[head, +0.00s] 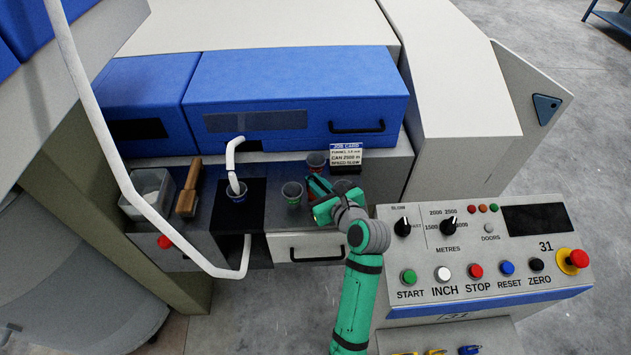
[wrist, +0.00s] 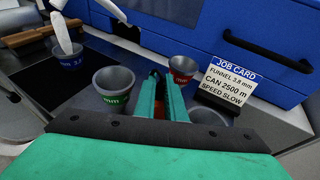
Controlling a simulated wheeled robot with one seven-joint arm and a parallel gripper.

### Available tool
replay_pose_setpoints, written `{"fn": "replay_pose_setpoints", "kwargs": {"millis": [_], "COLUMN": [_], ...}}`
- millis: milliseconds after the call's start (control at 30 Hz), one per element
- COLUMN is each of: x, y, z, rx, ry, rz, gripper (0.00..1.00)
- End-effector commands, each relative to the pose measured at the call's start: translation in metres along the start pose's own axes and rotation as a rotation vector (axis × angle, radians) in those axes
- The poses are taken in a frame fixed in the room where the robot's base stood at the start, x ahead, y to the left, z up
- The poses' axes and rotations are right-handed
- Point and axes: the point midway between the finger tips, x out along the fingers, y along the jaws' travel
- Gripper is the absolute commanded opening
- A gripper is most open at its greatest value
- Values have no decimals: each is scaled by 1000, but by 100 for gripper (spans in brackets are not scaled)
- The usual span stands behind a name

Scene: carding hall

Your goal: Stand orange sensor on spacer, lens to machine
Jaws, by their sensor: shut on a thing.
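My gripper (head: 318,190) is over the dark shelf below the blue cover, between the cups; it also shows in the wrist view (wrist: 162,80). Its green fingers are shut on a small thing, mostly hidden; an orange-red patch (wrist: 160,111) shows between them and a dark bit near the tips. I cannot tell whether this is the orange sensor, nor where its lens points. I cannot make out a spacer. A green-labelled cup (wrist: 113,86) stands left of the fingers, a red-labelled cup (wrist: 182,69) behind and right, and another grey cup (wrist: 207,117) close on the right.
A job card (head: 345,158) stands at the shelf's right rear. A blue-labelled cup (head: 236,190) with a white strand sits on a black plate. A wooden-handled tool (head: 188,189) and clear bin (head: 150,190) are left. A white bent tube (head: 95,125) crosses the left. The control panel (head: 485,245) is right.

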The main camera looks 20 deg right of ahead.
Motion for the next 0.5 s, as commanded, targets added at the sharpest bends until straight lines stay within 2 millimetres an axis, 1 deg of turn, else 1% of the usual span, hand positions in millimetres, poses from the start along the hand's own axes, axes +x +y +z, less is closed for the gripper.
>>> {"fn": "replay_pose_setpoints", "kwargs": {"millis": [233,267,300,333,500], "x": [1,0,0,0,0], "y": [0,0,0,0,0], "z": [-2,-2,-1,-1,-1], "rx": [0,0,0,0,0], "ry": [0,0,0,0,0], "rz": [0,0,0,0,-1], "gripper": [0,17,27,29,29]}}
